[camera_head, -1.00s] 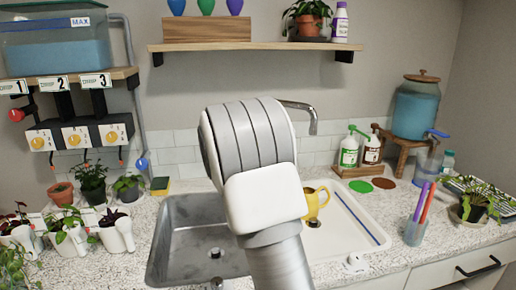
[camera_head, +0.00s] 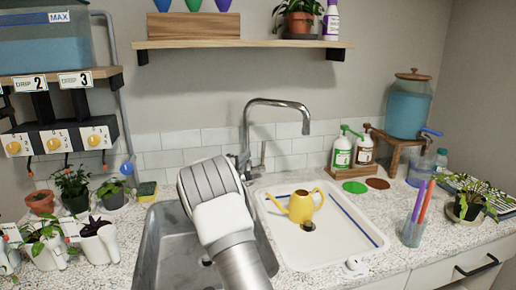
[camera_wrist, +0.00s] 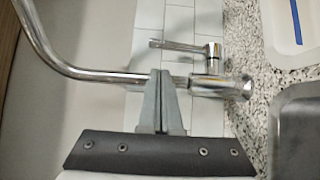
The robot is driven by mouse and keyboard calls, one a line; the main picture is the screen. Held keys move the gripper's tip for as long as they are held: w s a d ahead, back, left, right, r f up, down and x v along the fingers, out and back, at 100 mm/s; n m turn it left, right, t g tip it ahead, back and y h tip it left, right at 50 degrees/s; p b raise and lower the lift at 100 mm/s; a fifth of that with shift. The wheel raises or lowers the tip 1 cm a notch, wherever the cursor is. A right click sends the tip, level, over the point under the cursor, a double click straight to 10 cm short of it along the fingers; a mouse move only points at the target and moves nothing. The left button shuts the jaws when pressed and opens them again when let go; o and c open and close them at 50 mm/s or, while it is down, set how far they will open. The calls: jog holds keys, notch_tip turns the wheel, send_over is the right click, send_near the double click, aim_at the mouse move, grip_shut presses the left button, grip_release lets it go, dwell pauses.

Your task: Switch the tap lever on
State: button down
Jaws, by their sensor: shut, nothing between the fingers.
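The chrome tap (camera_head: 246,130) stands behind the sink, its spout arching to the right. Its lever (camera_head: 263,154) is a thin bar at the right of the tap's base. In the wrist view, which is turned sideways, the tap (camera_wrist: 100,75) crosses the picture and the lever (camera_wrist: 183,47) lies beside it, roughly parallel to the tap's body. My gripper (camera_wrist: 161,74) is shut and empty, its fingertips overlapping the tap's body and short of the lever in the picture. I cannot tell whether they touch. In the head view my arm hides the gripper.
The metal sink (camera_head: 150,262) lies under my arm. A yellow watering can (camera_head: 301,207) stands on the white drainboard (camera_head: 340,253) to the right. Soap bottles (camera_head: 342,153) stand behind it. A wooden shelf (camera_head: 240,44) hangs above. Potted plants (camera_head: 72,190) are at left.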

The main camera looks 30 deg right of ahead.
jog(key=shift+p+x, duration=0.5)
jog(key=shift+x, duration=4.5)
